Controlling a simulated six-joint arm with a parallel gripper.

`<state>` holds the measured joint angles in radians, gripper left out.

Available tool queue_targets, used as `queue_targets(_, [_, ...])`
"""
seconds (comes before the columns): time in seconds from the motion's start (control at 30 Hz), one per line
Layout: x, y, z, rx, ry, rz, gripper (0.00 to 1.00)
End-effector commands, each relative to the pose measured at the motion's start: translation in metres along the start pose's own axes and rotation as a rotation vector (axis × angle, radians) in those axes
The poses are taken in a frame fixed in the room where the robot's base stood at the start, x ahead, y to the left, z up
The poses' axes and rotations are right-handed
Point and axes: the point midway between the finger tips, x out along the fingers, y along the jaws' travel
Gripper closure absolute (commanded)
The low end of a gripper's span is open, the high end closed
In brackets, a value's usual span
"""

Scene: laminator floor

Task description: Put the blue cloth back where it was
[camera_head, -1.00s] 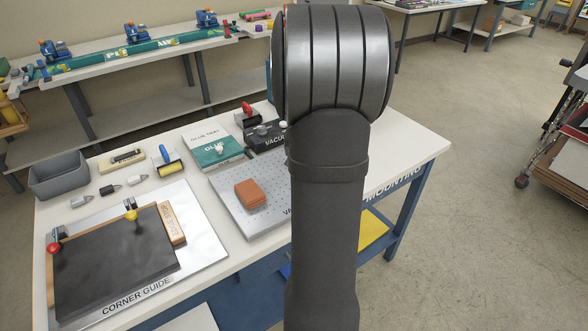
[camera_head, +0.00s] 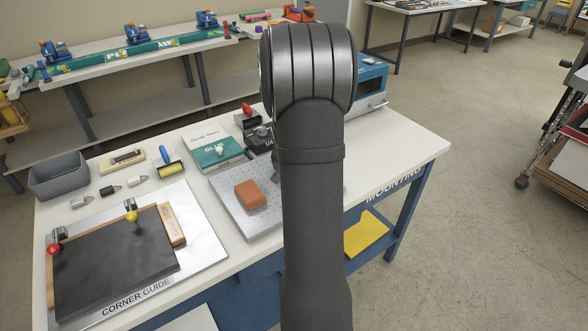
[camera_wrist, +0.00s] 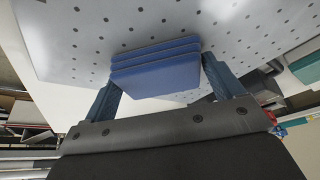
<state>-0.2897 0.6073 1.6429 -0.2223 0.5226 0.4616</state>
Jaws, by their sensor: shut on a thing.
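The folded blue cloth (camera_wrist: 155,78) shows in the wrist view as a stack of layers between the two fingers of my gripper (camera_wrist: 160,88). My gripper is shut on it. The light perforated vacuum plate (camera_wrist: 90,38) fills the wrist view beyond the cloth; I cannot tell whether the cloth touches it. In the head view my arm hides the gripper, the blue cloth and the right part of the plate (camera_head: 226,192). An orange-brown folded block or cloth (camera_head: 250,195) lies on the plate's visible part.
Left on the table are the corner guide board (camera_head: 212,240) with a dark sheet (camera_head: 115,255), a grey bin (camera_head: 58,178) and a roller (camera_head: 168,162). A glue tray (camera_head: 214,152) stands behind the plate. A blue machine (camera_head: 371,80) stands at the back right. The table's right end (camera_head: 405,150) is clear.

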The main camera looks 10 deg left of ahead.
Motion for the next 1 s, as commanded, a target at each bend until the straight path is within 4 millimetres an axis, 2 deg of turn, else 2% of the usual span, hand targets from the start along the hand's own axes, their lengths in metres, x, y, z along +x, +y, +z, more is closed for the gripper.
queue_targets(0.03, [0.002, 0.0, 0.001, 0.0, -0.001, 0.0, 0.35])
queue_targets(0.07, [0.002, 0.0, 0.001, 0.0, -0.001, 0.0, 0.1])
queue_targets(0.1, [0.002, 0.0, 0.001, 0.0, -0.001, 0.0, 0.02])
queue_targets(0.13, [0.002, 0.0, 0.001, 0.0, -0.001, 0.0, 0.0])
queue_targets(0.37, [0.001, 0.0, 0.0, 0.0, 0.0, 0.0, 0.0])
queue_targets(0.53, [-0.012, 0.0, -0.001, 0.0, 0.001, 0.0, 0.0])
queue_targets(1.0, [-0.097, 0.0, -0.001, 0.0, 0.003, -0.001, 0.0])
